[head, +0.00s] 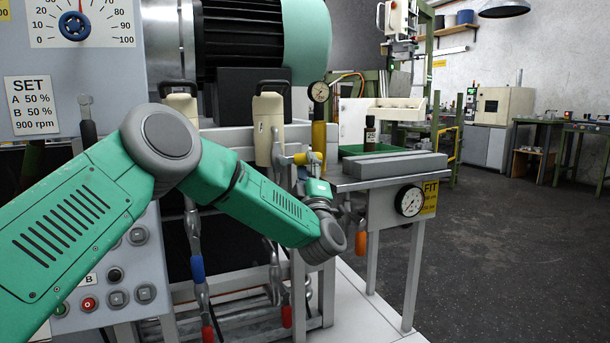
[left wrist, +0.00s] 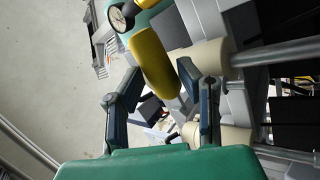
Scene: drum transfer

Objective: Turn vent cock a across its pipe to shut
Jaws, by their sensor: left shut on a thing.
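My left gripper (head: 305,165) is at the table's left end, in front of the lower part of a yellow cylinder (head: 319,137) with a round dial on top. In the left wrist view my two fingers (left wrist: 160,72) stand on either side of this yellow cylinder (left wrist: 153,58), shut on its end. I cannot tell which is vent cock a. My right gripper is not in view.
Two cream canisters (head: 268,130) with black handles stand left of the gripper. The grey table (head: 350,183) holds a grey bar (head: 395,166), a green tray (head: 370,150) and a dark bottle (head: 370,132). A dial (head: 410,201) hangs at its front. The floor (head: 510,240) at right is clear.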

